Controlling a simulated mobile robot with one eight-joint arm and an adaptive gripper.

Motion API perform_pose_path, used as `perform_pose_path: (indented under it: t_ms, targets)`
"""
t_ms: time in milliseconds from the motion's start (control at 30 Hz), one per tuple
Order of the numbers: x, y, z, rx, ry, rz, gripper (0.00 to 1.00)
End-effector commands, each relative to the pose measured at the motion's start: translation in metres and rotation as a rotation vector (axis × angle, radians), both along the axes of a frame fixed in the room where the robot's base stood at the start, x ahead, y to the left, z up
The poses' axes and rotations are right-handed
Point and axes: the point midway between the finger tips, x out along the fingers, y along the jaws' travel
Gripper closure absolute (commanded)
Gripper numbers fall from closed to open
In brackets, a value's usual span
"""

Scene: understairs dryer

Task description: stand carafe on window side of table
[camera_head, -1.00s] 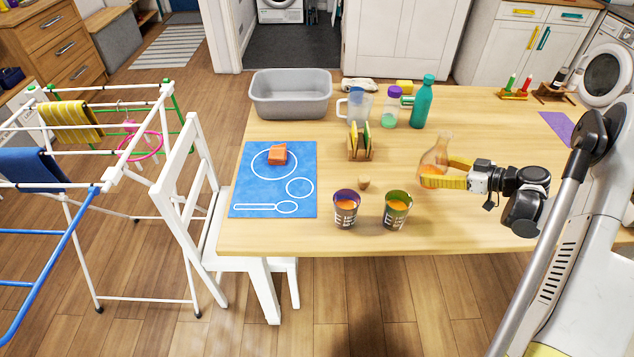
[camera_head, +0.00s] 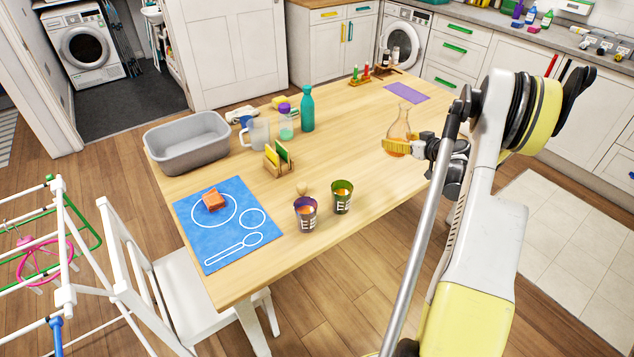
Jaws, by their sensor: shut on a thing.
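The carafe (camera_head: 399,127) is clear glass with a narrow neck, a wide base and some orange liquid low inside. It is upright over the right part of the wooden table (camera_head: 365,185). My gripper (camera_head: 398,146) has its yellow fingers closed around the carafe's lower body from the right, hiding part of it. I cannot tell whether the carafe's base touches the tabletop or hangs just above it. No window shows in this view.
Two tumblers, purple-rimmed (camera_head: 305,214) and green-rimmed (camera_head: 342,197), stand left of the carafe. A teal bottle (camera_head: 307,110), jug (camera_head: 257,134), wooden rack (camera_head: 278,160) and grey basin (camera_head: 187,142) stand farther left. A purple mat (camera_head: 406,93) lies bare behind the carafe. Bare tabletop surrounds the carafe.

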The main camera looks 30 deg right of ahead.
Motion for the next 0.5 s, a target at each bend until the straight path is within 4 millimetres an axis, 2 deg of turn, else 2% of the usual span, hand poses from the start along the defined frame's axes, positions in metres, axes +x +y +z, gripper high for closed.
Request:
perform_pose_path:
  t_ms: [167,400,500]
  targets:
    - [0.013,0.025,-0.019,0.0,0.0,0.006,0.67]
    - [0.039,0.075,-0.053,0.001,0.0,0.007,0.67]
    - [0.047,0.09,-0.063,0.0,-0.001,0.006,0.67]
